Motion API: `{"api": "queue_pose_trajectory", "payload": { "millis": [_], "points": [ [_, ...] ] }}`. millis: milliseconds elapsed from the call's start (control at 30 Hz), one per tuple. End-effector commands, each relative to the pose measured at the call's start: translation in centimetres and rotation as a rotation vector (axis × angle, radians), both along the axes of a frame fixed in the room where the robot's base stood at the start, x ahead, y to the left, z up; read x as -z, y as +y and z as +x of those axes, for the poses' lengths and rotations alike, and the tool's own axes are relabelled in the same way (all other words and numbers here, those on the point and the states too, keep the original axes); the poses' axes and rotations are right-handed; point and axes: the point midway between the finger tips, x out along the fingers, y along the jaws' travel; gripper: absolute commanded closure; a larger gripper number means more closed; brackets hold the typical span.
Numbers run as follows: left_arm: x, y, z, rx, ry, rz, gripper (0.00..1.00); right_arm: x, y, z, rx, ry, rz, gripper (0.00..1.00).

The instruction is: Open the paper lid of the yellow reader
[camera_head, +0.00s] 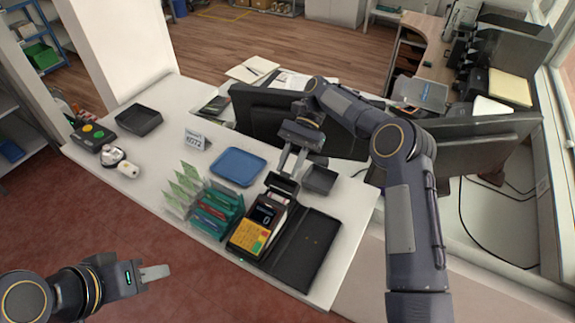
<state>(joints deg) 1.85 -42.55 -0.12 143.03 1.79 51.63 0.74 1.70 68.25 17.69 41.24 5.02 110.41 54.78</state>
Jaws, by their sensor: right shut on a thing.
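The yellow reader (250,238) stands near the front edge of the counter, with a yellow keypad and a dark screen showing a digit. Its dark paper lid (282,185) stands raised at the reader's far end, and a pale strip of the paper bay shows below it. My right gripper (290,172) reaches down from behind and is shut on the lid, its fingertips at the lid's upper edge. My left gripper (162,272) is low at the left, in front of the counter and away from the reader. Its finger gap does not show.
A black folder-like tray (310,245) lies right of the reader, and a teal card rack (215,210) stands left. A blue tray (238,166) and a small dark tray (320,180) lie behind. Dark monitors (262,120) stand at the counter's back. The counter's left middle is mostly clear.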

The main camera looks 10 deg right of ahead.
Motion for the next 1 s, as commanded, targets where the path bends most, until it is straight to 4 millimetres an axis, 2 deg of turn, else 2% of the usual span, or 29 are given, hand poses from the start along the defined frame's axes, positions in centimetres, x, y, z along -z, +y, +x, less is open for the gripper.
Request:
{"api": "queue_pose_trajectory", "payload": {
  "millis": [667, 700, 867, 1000],
  "points": [
    [0.00, 0.00, 0.00, 0.000, 0.000, 0.000, 0.64, 0.32, -0.27, 0.40, 0.000, 0.065, 0.045, 0.96],
    [0.00, 0.00, 0.00, 0.000, 0.000, 0.000, 0.64, 0.32, -0.27, 0.39, 0.000, 0.065, 0.045, 0.71],
    [0.00, 0.00, 0.00, 0.000, 0.000, 0.000, 0.64, 0.32, -0.27, 0.40, 0.000, 0.064, 0.045, 0.51],
    [0.00, 0.00, 0.00, 0.000, 0.000, 0.000, 0.64, 0.32, -0.28, 0.41, 0.000, 0.064, 0.045, 0.51]
  ]
}}
